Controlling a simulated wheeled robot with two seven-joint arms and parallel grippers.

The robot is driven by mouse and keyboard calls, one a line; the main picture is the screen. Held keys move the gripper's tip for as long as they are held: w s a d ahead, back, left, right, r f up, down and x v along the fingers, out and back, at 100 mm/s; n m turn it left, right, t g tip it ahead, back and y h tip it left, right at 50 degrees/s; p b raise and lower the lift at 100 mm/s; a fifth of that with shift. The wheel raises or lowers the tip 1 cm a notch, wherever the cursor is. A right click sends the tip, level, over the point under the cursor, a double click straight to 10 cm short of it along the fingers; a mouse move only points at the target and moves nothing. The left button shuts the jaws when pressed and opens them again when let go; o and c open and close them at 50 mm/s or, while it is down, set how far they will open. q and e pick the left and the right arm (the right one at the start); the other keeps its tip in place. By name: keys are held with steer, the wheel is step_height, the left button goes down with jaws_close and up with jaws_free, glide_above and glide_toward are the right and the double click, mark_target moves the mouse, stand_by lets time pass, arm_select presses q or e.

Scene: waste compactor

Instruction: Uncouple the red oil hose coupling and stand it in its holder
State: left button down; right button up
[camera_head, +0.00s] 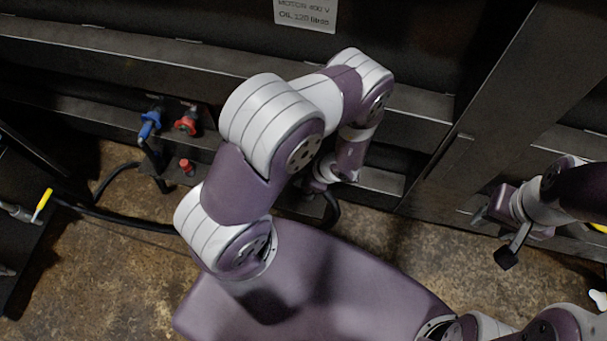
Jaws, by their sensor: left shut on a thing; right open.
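A red fitting (187,122) sits on the machine's dark wall beside a blue coupling (150,124). No hose shows on the red fitting. My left gripper (318,186) is low in front of the machine's lower ledge, to the right of the fittings, pointing down. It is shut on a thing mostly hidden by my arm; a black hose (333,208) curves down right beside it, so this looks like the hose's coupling. I cannot make out its colour or the holder. My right gripper (495,235) is open and empty at the far right, with its fingers apart.
A small red cap-like part (186,166) is below the red fitting. A black hose (110,215) runs across the floor at left. A yellow-handled part (43,205) is at the left edge. A dark upright post (490,110) stands between my grippers. The brown floor (110,280) is clear at front left.

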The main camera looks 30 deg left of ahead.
arm_select(q)
steer(key=shift+p, duration=0.4)
stand_by(0.8)
steer(key=shift+f+b, duration=1.25)
steer(key=shift+f, duration=0.65)
stand_by(0.4)
steer(key=c, duration=0.8)
jaws_free()
steer(key=shift+r, duration=0.15)
